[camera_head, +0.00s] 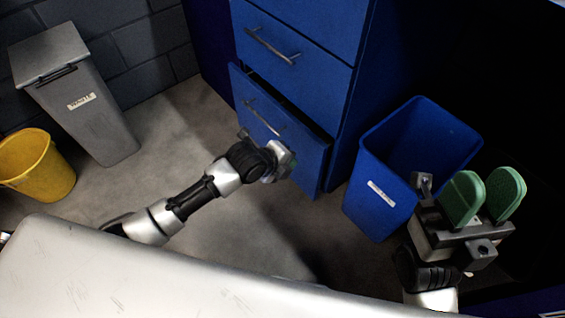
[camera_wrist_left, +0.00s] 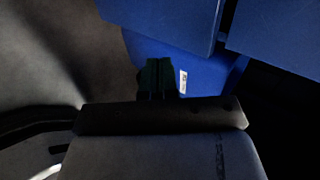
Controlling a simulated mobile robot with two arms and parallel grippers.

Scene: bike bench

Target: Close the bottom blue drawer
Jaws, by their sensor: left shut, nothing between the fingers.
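The bottom blue drawer (camera_head: 303,160) stands partly pulled out of the blue cabinet, its dark inside showing along the top edge. Its bar handle (camera_head: 264,117) is on the front face. My left gripper (camera_head: 272,168) is in front of the lower part of the drawer front; I cannot tell whether it touches. Its dark green fingers show together and empty in the left wrist view (camera_wrist_left: 158,78), with blue surfaces beyond them. My right gripper (camera_head: 483,190) has two green fingers spread apart, with nothing between them, over at the right.
An upper drawer (camera_head: 305,45) is closed. A blue bin (camera_head: 378,200) stands right of the cabinet, close to my right gripper. A grey lidded bin (camera_head: 85,105) and a yellow bucket (camera_head: 40,165) stand at the left. The floor (camera_head: 185,125) between them and the cabinet is clear.

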